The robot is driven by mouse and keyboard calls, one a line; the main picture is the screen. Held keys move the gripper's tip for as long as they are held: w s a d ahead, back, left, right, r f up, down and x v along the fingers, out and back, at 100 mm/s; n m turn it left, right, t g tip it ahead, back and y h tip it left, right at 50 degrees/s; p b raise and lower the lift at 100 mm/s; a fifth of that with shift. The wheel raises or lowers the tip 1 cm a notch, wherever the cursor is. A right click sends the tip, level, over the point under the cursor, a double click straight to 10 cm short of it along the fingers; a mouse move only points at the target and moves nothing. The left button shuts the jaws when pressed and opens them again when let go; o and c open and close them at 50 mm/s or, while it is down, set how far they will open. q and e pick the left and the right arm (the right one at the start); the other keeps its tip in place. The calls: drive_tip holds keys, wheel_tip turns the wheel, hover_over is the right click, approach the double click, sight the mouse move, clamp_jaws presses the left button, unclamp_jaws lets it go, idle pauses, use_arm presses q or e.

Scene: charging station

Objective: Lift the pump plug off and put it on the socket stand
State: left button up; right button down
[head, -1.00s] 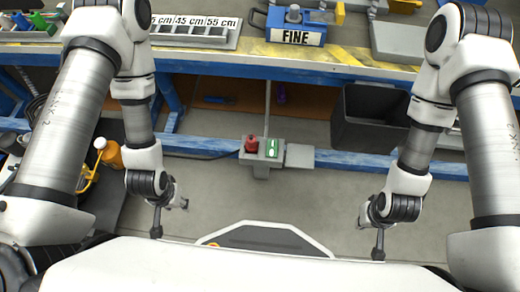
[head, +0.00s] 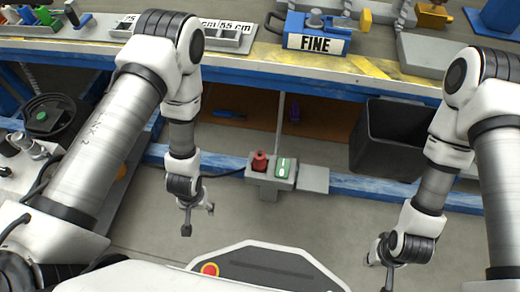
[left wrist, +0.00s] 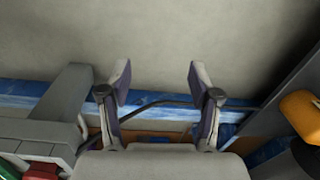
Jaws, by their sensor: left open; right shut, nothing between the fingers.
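A small grey stand (head: 265,182) below the workbench carries a red knob-like piece (head: 260,161) and a green-and-white piece (head: 282,168). I cannot tell for sure which of these parts is the pump plug. In the left wrist view the red piece (left wrist: 41,172) shows at the lower left edge. My left gripper (head: 198,220) hangs left of the stand, apart from it. Its fingers are spread and empty in the left wrist view (left wrist: 159,85). My right gripper (head: 379,264) is shut and empty at the lower right, away from the stand.
The blue-framed workbench (head: 265,60) runs across the back, with a block marked FINE (head: 316,43) on it. A black bin (head: 392,138) stands right of the stand. An orange object (left wrist: 301,112) is at the right in the left wrist view. The floor in front is clear.

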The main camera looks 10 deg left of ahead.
use_arm(q)
drive_tip(key=w+d+r+n+p, duration=0.1)
drive_tip(key=w+d+r+p, duration=0.7)
drive_tip(key=w+r+p, duration=0.4)
wheel_tip(320, 180, up, 5)
drive_tip(key=n+p, duration=0.1)
drive_tip(key=p, duration=0.3)
hover_over(260, 155)
drive_tip(key=shift+a+f, duration=0.1)
drive_tip(key=shift+a, duration=0.1)
use_arm(e)
wheel_tip(260, 155, up, 20)
use_arm(q)
wheel_tip(260, 155, down, 8)
drive_tip(key=b, duration=0.5)
drive_tip(key=shift+d+f, duration=0.15)
use_arm(e)
wheel_tip(260, 155, down, 5)
drive_tip(key=shift+r, duration=0.1)
use_arm(q)
clamp_jaws()
use_arm(e)
drive_tip(key=shift+s, duration=0.1)
